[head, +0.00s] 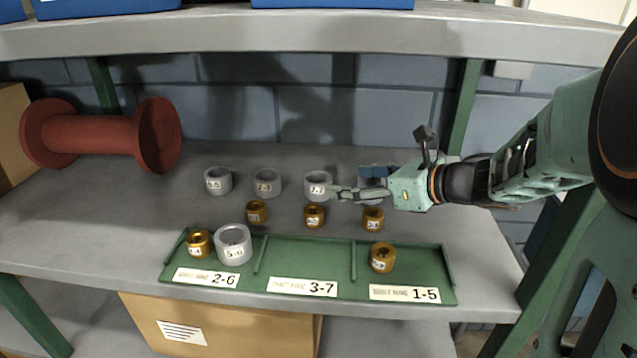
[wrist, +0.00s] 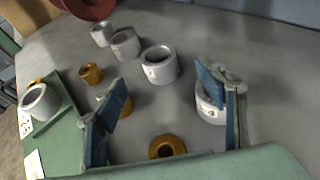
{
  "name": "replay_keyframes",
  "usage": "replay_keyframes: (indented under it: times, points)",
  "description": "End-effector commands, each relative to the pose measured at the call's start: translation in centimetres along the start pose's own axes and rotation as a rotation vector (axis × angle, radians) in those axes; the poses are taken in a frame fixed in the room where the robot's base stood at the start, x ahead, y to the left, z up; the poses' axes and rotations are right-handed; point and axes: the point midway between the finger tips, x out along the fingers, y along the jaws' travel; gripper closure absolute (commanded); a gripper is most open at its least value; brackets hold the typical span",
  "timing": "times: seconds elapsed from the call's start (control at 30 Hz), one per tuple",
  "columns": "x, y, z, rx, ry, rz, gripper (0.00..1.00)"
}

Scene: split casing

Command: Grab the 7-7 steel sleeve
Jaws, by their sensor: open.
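Grey steel sleeves stand in a row on the shelf. The left one (head: 218,181) seems marked 5-5. The middle one (head: 267,184) and the one by my fingertips (head: 318,186) have labels seeming to start with 7; the second digits are unclear, so I cannot tell which is 7-7. A further grey sleeve (wrist: 208,110) is partly covered by my right finger in the wrist view; in the head view my gripper mostly hides that spot. My gripper (head: 358,182) is open and empty at the row's right end, its fingers apart in the wrist view (wrist: 165,82).
In front is a green tray (head: 310,262) with compartments labelled 2-6, 3-7 and 1-5. The left holds a brass sleeve (head: 199,243) and a large steel sleeve (head: 234,244); the right holds a brass one (head: 382,257). Three brass sleeves (head: 314,216) stand between. A red spool (head: 100,137) lies left.

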Motion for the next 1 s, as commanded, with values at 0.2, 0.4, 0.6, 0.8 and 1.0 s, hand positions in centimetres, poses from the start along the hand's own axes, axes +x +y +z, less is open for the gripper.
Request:
replay_keyframes:
  times: [0.2,0.4,0.6,0.8,1.0]
  points:
    - [3.4,0.1,0.0,0.003,0.000,0.001,0.35]
    - [4.9,0.2,-0.1,0.004,0.001,0.001,0.35]
    - [8.0,0.3,-0.1,0.005,0.000,0.001,0.35]
    - [9.2,0.2,-0.1,0.006,-0.001,-0.003,0.35]
    - [9.2,0.2,-0.1,0.005,0.000,-0.003,0.39]
